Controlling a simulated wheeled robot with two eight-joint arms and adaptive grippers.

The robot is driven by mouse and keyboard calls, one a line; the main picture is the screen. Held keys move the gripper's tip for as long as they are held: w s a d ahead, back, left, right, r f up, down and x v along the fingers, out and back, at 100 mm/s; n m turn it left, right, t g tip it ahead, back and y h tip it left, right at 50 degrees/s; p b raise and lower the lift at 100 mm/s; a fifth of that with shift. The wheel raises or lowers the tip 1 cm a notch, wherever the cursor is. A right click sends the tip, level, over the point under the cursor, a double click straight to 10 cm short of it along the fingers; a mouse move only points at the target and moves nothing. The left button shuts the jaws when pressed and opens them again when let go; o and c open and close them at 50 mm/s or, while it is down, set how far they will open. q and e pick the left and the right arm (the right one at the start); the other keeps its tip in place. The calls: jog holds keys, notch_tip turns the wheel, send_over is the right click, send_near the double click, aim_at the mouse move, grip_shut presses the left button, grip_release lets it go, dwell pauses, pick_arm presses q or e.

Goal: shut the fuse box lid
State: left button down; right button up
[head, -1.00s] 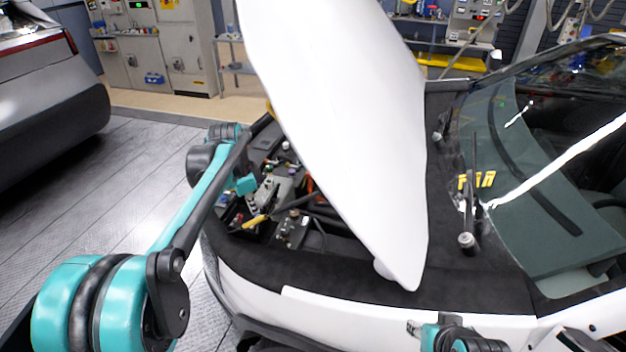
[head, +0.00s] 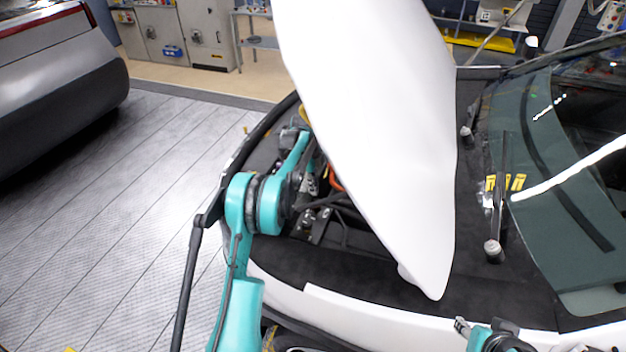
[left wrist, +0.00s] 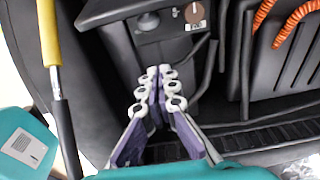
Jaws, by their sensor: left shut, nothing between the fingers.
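I cannot clearly pick out the fuse box or its lid in either view. In the left wrist view, my left gripper (left wrist: 165,72) is shut and empty, its fingers pointing at a dark housing (left wrist: 150,45) with a round knob and a brown cap (left wrist: 194,12). I cannot tell whether the fingertips touch it. In the head view, my left arm reaches into the engine bay (head: 340,215) from the left, and the arm hides part of the bay. My right gripper (head: 462,326) is at the bottom right, beside the white car front; its jaw opening is unclear.
The raised white hood (head: 380,130) stands over the bay and hides its right part. A yellow and black rod (left wrist: 55,75) runs along the left of the wrist view. Orange cables (left wrist: 292,20) lie at right. Floor (head: 150,190) left of the car is clear.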

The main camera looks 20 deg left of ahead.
pick_arm(q)
jog(key=a+f, duration=0.3)
jog(key=shift+s+a, duration=0.1)
jog(key=shift+a, duration=0.1)
jog(key=shift+r, duration=0.1)
dwell(0.4)
